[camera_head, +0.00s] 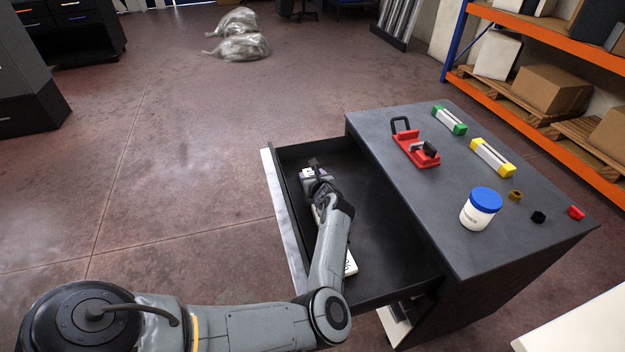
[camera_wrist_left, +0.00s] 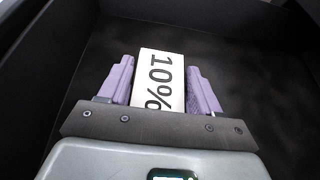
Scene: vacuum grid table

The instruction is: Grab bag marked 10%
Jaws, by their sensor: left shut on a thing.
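The white bag marked 10% (camera_wrist_left: 157,80) is between the purple fingers of my left gripper (camera_wrist_left: 158,92) in the left wrist view, its label facing the camera. My left gripper is shut on it, inside the open drawer. In the head view, my left gripper (camera_head: 316,176) reaches down into the drawer, and my arm hides most of what it holds. Another white item with dark print (camera_head: 350,264) lies farther toward the near end of the drawer, partly behind my arm. My right gripper is not in view.
The dark drawer (camera_head: 385,235) is pulled out from the cabinet, with walls around my gripper. On the cabinet top (camera_head: 400,150) are a red clamp (camera_head: 415,148), a white jar with a blue lid (camera_head: 481,208), green (camera_head: 449,120) and yellow (camera_head: 492,157) bars, and small parts.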

